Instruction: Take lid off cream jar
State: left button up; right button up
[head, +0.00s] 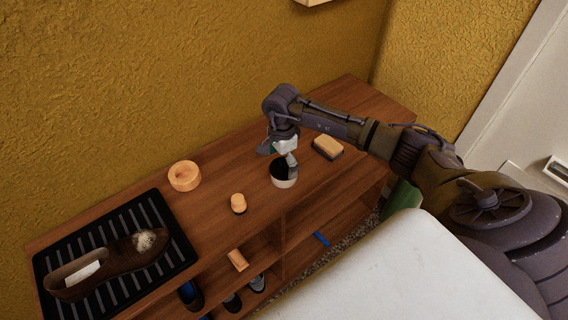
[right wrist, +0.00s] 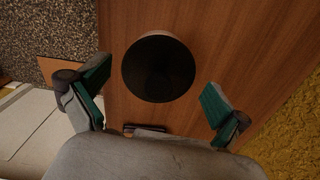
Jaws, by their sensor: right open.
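The cream jar (head: 285,183) stands upright on the wooden shelf unit's top, with a pale body and a dark round lid (head: 279,168) on it. In the right wrist view the lid (right wrist: 158,68) shows from above as a black disc, ahead of and between the two fingertips. My right gripper (head: 280,153) points down above the jar and partly covers it. In the right wrist view this gripper (right wrist: 156,80) is open, with its teal pads apart on either side and nothing held. Whether a finger touches the lid I cannot tell. My left gripper is not in view.
A brush (head: 328,147) lies right of the jar. A small wooden-topped piece (head: 238,203) and a round wooden piece (head: 184,176) stand to its left. A brown shoe (head: 110,264) rests on a black ribbed tray (head: 178,239). Shoes sit on shelves below. The wall is close behind.

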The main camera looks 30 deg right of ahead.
jog(key=shift+f, duration=0.25)
jog(key=c, duration=1)
jog(key=shift+s+r, duration=0.1)
jog(key=shift+s, duration=0.15)
jog(key=c, duration=0.8)
grip_shut()
